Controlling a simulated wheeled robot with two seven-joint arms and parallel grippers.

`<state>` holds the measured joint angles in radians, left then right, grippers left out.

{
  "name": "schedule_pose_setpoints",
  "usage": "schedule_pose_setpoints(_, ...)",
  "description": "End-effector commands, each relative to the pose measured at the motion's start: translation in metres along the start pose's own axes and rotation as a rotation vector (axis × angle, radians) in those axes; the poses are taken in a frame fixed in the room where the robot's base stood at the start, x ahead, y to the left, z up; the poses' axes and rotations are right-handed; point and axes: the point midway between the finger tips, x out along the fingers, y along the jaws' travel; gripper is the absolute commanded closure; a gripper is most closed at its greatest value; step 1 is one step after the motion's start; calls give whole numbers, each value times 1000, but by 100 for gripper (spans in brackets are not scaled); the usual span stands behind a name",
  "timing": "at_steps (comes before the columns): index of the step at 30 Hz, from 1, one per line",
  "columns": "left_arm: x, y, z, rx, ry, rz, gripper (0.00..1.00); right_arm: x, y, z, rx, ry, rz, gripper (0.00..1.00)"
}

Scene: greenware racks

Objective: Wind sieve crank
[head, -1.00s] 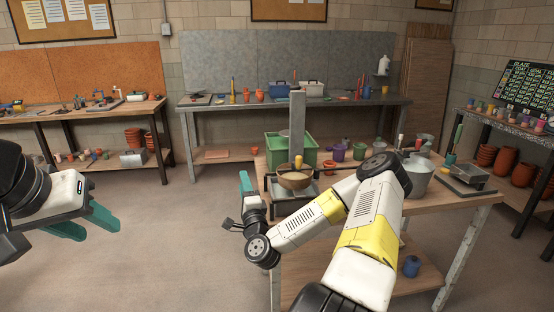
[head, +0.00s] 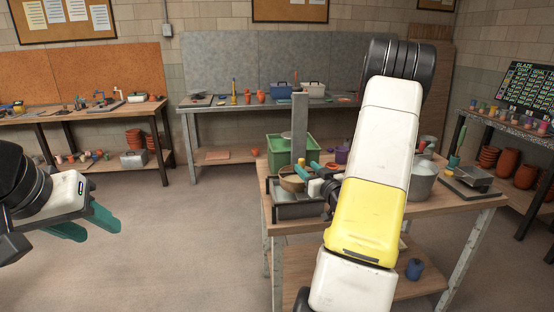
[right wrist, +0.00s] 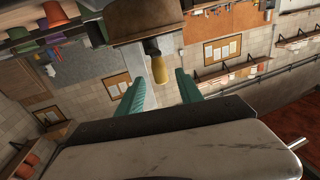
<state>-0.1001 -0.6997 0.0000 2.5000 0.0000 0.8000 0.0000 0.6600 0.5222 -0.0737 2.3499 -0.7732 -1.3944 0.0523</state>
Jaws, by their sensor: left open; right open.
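The sieve (head: 288,184) is a round, wooden-sided drum on a dark stand at the worktable's left end, in front of a grey upright post (head: 299,125). Its crank has a small yellow knob (head: 301,160), partly hidden behind my right fingertips in the head view. My right gripper (head: 309,169) is open beside the knob. In the right wrist view, the yellow crank handle (right wrist: 159,68) stands just beyond and between the spread teal fingers (right wrist: 160,85); contact cannot be told. My left gripper (head: 95,226) is open and empty over the floor at the far left.
A green crate (head: 279,153) stands behind the sieve. A grey pot (head: 423,182) and a flat tray (head: 468,190) are on the right of the worktable (head: 440,207). My right arm hides the table's middle. The floor at left is clear.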

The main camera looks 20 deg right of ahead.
Motion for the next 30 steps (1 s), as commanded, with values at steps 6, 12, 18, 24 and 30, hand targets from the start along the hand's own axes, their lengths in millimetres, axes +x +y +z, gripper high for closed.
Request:
schedule_pose_setpoints(6,0,0,0,0,0,0,57,30,-1,0,0,2,-2,57)
schedule_pose_setpoints(12,0,0,0,0,0,0,57,61,-1,0,1,1,-2,57)
schedule_pose_setpoints(18,0,0,0,0,0,0,57,74,0,0,2,0,0,57)
schedule_pose_setpoints(24,0,0,0,0,0,0,57,75,0,0,3,0,0,57)
schedule_pose_setpoints(30,0,0,0,0,0,0,57,75,0,0,3,0,0,86)
